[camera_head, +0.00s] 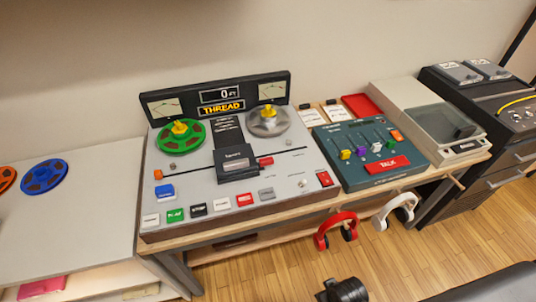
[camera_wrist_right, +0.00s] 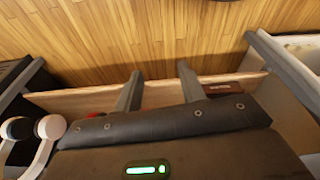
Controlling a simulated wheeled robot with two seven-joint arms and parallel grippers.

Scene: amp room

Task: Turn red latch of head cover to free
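The tape machine (camera_head: 200,205) stands on the wooden desk in the head view. Its dark head cover (camera_head: 236,165) sits closed-looking at the middle of the deck, below and between the two reels. The small red latch (camera_head: 265,161) is at the cover's right side; its exact turn is too small to read. My right gripper (camera_wrist_right: 158,76) shows in the right wrist view with its two grey fingers apart and nothing between them. It is away from the cover, which that view does not show. My left gripper is not in view.
Green (camera_head: 180,137) and silver (camera_head: 268,121) reels flank the cover. A mixer (camera_head: 372,152) stands to the right. Red (camera_head: 322,241) and white (camera_head: 381,222) headphones hang at the desk's front. Wooden floor (camera_head: 400,260) is open before the desk.

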